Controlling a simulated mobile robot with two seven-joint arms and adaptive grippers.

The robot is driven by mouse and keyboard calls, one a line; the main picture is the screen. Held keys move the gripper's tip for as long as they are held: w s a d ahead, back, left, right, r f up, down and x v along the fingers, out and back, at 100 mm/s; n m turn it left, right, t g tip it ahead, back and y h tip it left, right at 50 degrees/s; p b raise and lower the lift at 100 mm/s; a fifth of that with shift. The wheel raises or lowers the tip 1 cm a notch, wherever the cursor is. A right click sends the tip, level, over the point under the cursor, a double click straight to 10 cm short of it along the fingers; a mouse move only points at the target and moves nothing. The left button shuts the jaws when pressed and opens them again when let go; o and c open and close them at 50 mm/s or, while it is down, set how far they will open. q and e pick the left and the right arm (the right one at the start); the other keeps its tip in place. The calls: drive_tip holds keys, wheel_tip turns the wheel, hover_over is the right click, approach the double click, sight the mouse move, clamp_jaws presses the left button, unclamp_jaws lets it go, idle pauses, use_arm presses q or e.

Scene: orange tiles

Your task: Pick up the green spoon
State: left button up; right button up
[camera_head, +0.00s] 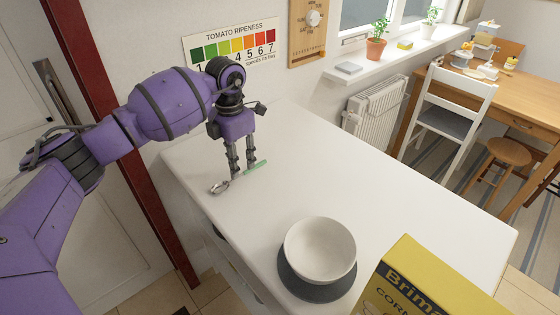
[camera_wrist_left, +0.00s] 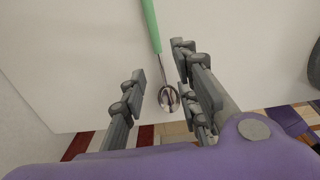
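The green spoon has a green handle (camera_head: 256,167) and a shiny metal bowl (camera_head: 219,187), and lies on the white counter. My left gripper (camera_head: 241,174) points down over its middle, with the fingers hiding part of it. In the left wrist view, the fingers of the left gripper (camera_wrist_left: 160,72) stand apart on either side of the spoon. The green handle (camera_wrist_left: 151,25) runs up out of the top of that picture, and the metal bowl (camera_wrist_left: 168,98) lies between the fingers. I cannot tell the exact height of the fingertips above the counter. My right gripper is not in view.
A white bowl (camera_head: 320,248) sits on a dark round plate (camera_head: 316,289) nearer me. A yellow box (camera_head: 425,285) stands at the front right. The white counter (camera_head: 390,185) is clear around the spoon. A wall with a ripeness chart (camera_head: 230,46) rises behind the arm.

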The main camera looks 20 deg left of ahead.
use_arm(q)
drive_tip(key=shift+f, duration=1.8)
clamp_jaws()
drive_tip(key=shift+r, duration=0.1)
